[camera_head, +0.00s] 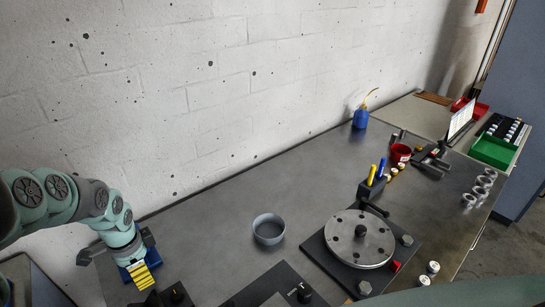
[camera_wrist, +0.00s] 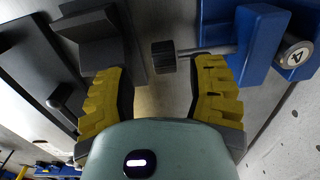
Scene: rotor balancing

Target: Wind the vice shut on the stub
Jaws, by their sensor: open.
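In the wrist view the blue vice (camera_wrist: 262,28) is at the upper right. A silver stub (camera_wrist: 296,57) marked 4 sits between its blue parts; whether both jaws touch it I cannot tell. A grey rod runs left from the vice to a dark ridged knob (camera_wrist: 163,57). My gripper (camera_wrist: 163,82) is open, its yellow fingers on either side of the knob's level, with a visible gap to the knob. In the head view my gripper (camera_head: 143,277) points down at the lower left, largely hiding the blue vice (camera_head: 148,236).
Dark stepped blocks (camera_wrist: 90,38) stand close by my left finger in the wrist view. In the head view a grey bowl (camera_head: 268,229), a round rotor plate (camera_head: 359,239) and a pen holder (camera_head: 371,188) stand to the right. The bench between vice and bowl is clear.

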